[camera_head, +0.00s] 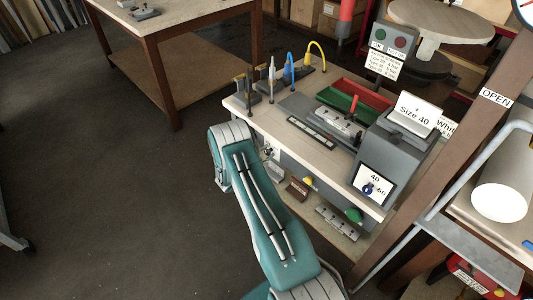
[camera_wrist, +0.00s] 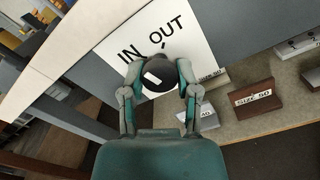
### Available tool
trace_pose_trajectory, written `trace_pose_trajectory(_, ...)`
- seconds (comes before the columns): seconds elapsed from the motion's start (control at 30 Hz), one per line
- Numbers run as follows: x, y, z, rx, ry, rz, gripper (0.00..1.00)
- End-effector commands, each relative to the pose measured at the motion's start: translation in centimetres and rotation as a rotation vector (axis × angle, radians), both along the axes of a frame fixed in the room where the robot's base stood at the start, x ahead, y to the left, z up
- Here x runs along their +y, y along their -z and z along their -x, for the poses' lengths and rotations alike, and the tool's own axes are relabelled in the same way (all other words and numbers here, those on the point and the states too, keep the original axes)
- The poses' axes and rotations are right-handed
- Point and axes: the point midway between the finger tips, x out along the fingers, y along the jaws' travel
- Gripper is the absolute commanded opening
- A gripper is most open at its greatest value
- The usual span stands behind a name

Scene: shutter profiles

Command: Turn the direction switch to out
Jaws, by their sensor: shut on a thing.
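The direction switch is a round black knob (camera_wrist: 160,78) with a short white mark on its face. It sits on a white plate (camera_wrist: 193,48) lettered IN on the left and OUT on the right. A small dark tick shows above the knob, near the lettering; I cannot tell whether it belongs to the knob. My gripper (camera_wrist: 160,76) has one finger on each side of the knob and is shut on it. In the head view my teal arm reaches to the bench's front left side; the switch and fingertips cannot be made out clearly there.
The workbench (camera_head: 290,137) carries a green tray (camera_head: 337,100), a red tray (camera_head: 371,95) and a grey machine (camera_head: 388,145) with a 40/60 dial (camera_head: 372,186). Below, a shelf holds labelled blocks, including a brown SIZE 60 block (camera_wrist: 254,97).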

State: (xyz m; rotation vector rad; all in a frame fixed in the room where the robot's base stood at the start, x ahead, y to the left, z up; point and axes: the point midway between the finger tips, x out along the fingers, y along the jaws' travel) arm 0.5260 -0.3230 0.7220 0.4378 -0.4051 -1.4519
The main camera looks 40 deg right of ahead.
Motion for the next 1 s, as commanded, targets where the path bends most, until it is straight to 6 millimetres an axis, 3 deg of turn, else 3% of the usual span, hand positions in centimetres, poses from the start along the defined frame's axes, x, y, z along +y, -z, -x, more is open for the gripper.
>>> trace_pose_trajectory(1.0,-0.11,-0.16,-0.03,-0.895,0.002,-0.07,0.0)
